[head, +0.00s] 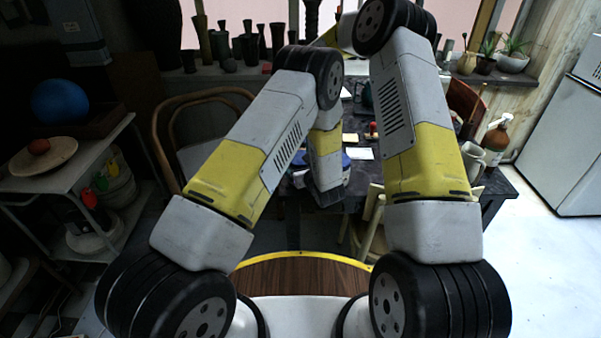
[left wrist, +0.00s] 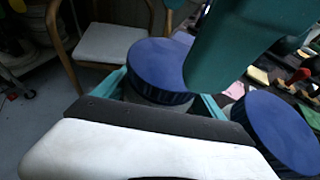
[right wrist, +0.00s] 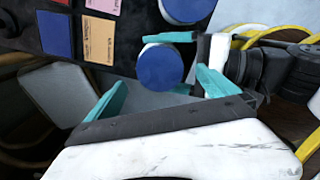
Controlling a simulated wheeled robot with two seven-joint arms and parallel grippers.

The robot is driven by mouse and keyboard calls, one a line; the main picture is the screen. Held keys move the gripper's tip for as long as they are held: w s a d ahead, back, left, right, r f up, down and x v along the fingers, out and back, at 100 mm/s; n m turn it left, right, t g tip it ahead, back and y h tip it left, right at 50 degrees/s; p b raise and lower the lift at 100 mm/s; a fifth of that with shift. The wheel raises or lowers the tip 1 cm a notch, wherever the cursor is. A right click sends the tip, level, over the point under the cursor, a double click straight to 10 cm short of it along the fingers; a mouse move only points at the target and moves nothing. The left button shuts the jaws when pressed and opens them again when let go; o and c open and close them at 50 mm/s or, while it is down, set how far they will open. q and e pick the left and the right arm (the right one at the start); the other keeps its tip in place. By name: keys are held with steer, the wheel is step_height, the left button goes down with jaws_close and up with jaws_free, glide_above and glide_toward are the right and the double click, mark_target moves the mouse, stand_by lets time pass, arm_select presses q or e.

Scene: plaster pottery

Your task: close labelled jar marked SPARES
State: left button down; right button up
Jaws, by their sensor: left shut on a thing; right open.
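A jar's round blue lid (left wrist: 160,65) with a ribbed edge stands between the teal fingers of my left gripper (left wrist: 162,92), which is shut on the jar below it. The jar's body is mostly hidden. The same lid shows in the right wrist view (right wrist: 158,68), between the spread fingers of my right gripper (right wrist: 162,82), which is open and empty above it. A finger of my right gripper (left wrist: 240,40) crosses the top of the left wrist view. A second blue lid (left wrist: 268,130) is close beside the first. No label reading SPARES is legible. My arms hide most of this in the head view.
Orange (right wrist: 97,38), pink (right wrist: 102,5) and blue (right wrist: 55,34) cards lie on the dark table. A wooden chair (head: 200,110) stands left of the table. A brown pump bottle (head: 495,138) and a pale jug (head: 473,160) stand at its right.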

step_height(320, 180, up, 12)
stand_by(0.7)
arm_select(q)
jaws_free()
steer(key=shift+v, duration=3.9)
